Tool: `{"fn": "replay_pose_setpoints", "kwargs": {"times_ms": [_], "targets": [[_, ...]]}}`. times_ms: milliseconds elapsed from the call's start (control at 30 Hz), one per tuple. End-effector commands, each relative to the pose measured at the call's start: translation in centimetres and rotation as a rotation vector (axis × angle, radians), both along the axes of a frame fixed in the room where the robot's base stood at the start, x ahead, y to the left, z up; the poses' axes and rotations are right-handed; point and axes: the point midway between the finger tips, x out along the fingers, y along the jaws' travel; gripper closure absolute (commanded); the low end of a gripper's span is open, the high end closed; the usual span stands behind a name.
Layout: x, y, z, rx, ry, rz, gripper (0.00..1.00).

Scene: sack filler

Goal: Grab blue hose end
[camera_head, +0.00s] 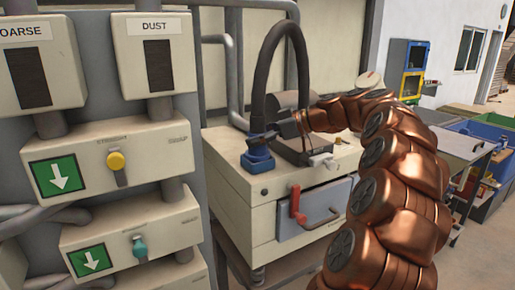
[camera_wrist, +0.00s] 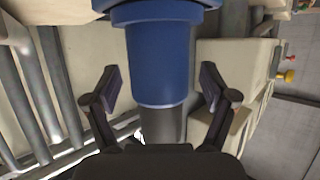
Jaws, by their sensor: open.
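The blue hose end (camera_wrist: 160,65) is a blue cylindrical collar on a dark hose (camera_wrist: 162,125). In the wrist view it lies between and just beyond the fingertips of my gripper (camera_wrist: 158,88), which is open with a finger on each side and a visible gap to both. In the head view the blue hose end (camera_head: 258,158) stands upright on top of the cream machine (camera_head: 232,152), and the black hose (camera_head: 262,75) arches up from it. My gripper (camera_head: 272,134) is beside it at the right, and its fingers are small and partly lost against the hose there.
A cream box panel with a yellow knob (camera_head: 116,161) and a teal knob (camera_head: 139,246) stands at the left. A red handle (camera_head: 297,204) is on the machine's front. Grey pipes (camera_head: 235,60) run behind. Blue and green bins (camera_head: 485,130) stand at the right.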

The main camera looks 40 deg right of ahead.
Motion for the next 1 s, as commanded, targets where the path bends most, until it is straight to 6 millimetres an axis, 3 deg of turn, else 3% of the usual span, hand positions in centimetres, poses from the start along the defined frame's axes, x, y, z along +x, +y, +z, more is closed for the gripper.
{"fn": "replay_pose_setpoints", "kwargs": {"times_ms": [167,867,1000], "targets": [[0.0,-0.03,0.01,0.0,0.0,-0.001,0.18],[0.01,-0.03,0.02,0.0,0.0,-0.001,0.91],[0.01,-0.02,0.06,0.0,-0.001,-0.001,0.93]]}}
